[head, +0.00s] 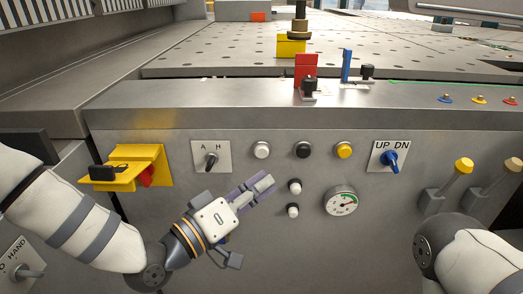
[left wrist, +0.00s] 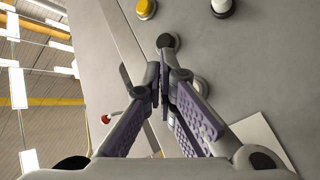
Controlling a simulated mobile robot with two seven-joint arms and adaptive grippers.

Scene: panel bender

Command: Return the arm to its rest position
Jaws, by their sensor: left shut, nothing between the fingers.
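My left arm comes in from the left in the head view. Its gripper (head: 268,184) is in front of the grey control panel (head: 250,250), below the row of round buttons and to the left of the two small white-tipped knobs. Its fingers are shut and hold nothing. In the left wrist view the purple-padded fingers (left wrist: 163,85) meet at their tips, with the panel behind them. I cannot tell whether they touch the panel. Part of my right arm shows at the lower right of the head view, but its gripper is outside the picture.
The panel carries an A/H selector (head: 211,157), white (head: 262,150), black (head: 303,150) and yellow (head: 344,150) buttons, a gauge (head: 341,202), and a blue UP/DN switch (head: 390,160). A yellow bracket (head: 128,167) juts out at left. Levers (head: 456,178) stand at right.

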